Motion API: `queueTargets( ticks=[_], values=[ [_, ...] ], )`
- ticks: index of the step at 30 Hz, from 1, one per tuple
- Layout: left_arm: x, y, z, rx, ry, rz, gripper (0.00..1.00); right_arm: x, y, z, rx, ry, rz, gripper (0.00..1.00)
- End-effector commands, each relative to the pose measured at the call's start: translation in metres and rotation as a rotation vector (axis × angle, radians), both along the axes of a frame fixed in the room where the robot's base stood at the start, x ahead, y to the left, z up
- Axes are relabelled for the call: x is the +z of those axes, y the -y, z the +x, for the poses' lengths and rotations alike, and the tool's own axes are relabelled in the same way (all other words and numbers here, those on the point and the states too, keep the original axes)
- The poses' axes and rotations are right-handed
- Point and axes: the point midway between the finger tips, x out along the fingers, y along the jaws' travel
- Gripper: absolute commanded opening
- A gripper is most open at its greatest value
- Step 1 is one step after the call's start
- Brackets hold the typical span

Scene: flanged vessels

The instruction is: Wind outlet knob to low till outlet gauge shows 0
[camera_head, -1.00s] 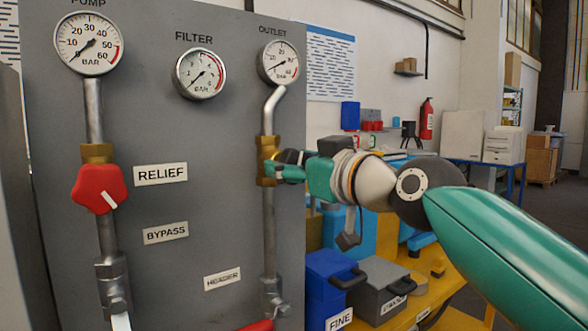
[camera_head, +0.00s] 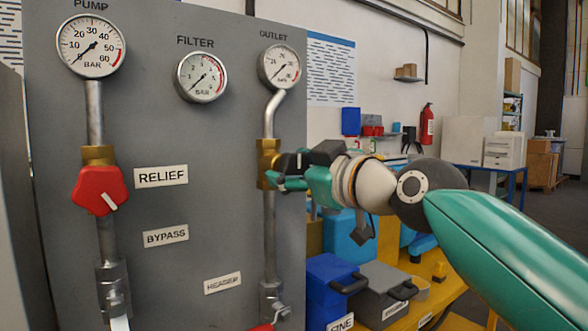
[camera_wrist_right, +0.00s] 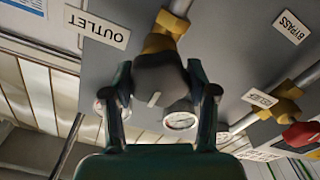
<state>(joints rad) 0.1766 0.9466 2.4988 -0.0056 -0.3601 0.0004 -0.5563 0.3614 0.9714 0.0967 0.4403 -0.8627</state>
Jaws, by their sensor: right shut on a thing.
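The outlet gauge (camera_head: 280,65) is at the top right of the grey panel. Its needle points to the lower left, at or very near the low end of the scale. The outlet knob (camera_wrist_right: 160,82) is dark with a white mark and sits on a brass valve body (camera_head: 267,163) below that gauge. My right gripper (camera_head: 284,172) is shut on the knob, with a finger on each side of it in the right wrist view. The gripper hides much of the knob in the head view. My left gripper is not in view.
The pump gauge (camera_head: 91,46), filter gauge (camera_head: 201,76) and red relief knob (camera_head: 100,191) are on the panel's left and middle. Blue (camera_head: 333,285) and grey (camera_head: 379,289) boxes stand on a yellow bench right of the panel, below my right arm.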

Motion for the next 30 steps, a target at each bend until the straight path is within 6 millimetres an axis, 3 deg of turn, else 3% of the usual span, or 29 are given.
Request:
queueTargets(
  ticks=[1,2,6,20,30],
  values=[
    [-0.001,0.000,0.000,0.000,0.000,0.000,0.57,-0.007,-0.002,0.001,0.003,-0.014,-0.011,0.23],
    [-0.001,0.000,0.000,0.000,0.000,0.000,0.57,-0.007,-0.002,0.001,0.003,-0.014,-0.011,0.63],
    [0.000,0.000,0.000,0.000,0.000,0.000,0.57,-0.005,-0.001,0.001,0.002,-0.010,-0.007,0.82],
    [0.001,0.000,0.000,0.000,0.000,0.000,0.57,-0.001,0.005,-0.006,0.001,-0.004,-0.001,0.82],
    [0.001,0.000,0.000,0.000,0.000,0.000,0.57,-0.001,0.039,-0.053,0.000,-0.003,-0.001,0.82]
  ],
)
